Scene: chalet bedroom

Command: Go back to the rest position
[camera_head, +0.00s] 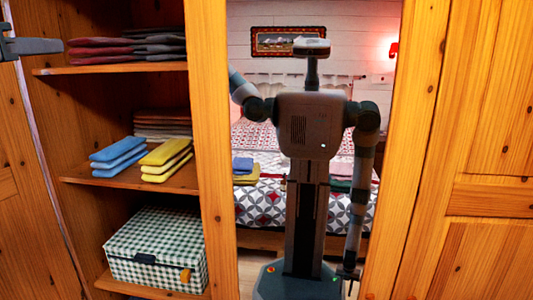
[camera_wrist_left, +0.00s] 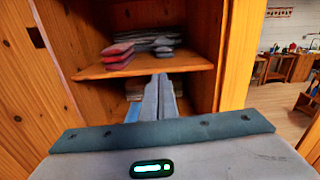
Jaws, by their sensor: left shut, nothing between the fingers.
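My left gripper (camera_head: 50,46) is at the upper left edge of the head view, in front of the open wardrobe. Its fingers point right, near the folded red and grey clothes (camera_head: 125,47) on the top shelf. In the left wrist view the two fingers (camera_wrist_left: 160,85) lie together with nothing between them. They point at the wardrobe interior, around the height of a shelf edge (camera_wrist_left: 140,68). My right gripper is not directly in view; the mirror (camera_head: 300,190) reflects my body with the right arm hanging down at the side.
The middle shelf holds blue folded cloths (camera_head: 118,155) and yellow folded cloths (camera_head: 167,160). A green checked box (camera_head: 158,247) sits on the bottom shelf. A wooden door (camera_head: 485,150) stands at the right. In the wrist view, open floor (camera_wrist_left: 275,105) shows at the right.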

